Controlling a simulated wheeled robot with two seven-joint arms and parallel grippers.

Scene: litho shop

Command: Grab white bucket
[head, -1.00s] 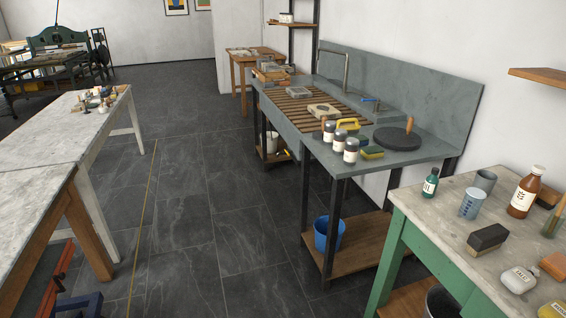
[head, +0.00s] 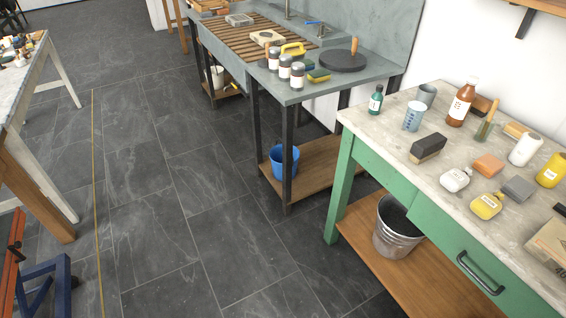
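A small white bucket (head: 217,77) stands on the low wooden shelf under the far part of the grey sink bench. It is partly hidden by the bench's dark legs. A blue bucket (head: 284,160) stands on the near lower shelf of the same bench, behind a leg. A grey metal bucket (head: 397,230) stands on the lower shelf of the green table. Neither of my grippers is in view.
The grey sink bench (head: 310,84) holds several jars, sponges and a round dark slab. The green table (head: 385,127) at the right holds several bottles and blocks. A blue and red stand (head: 45,280) is at the lower left. The tiled floor (head: 170,200) between is clear.

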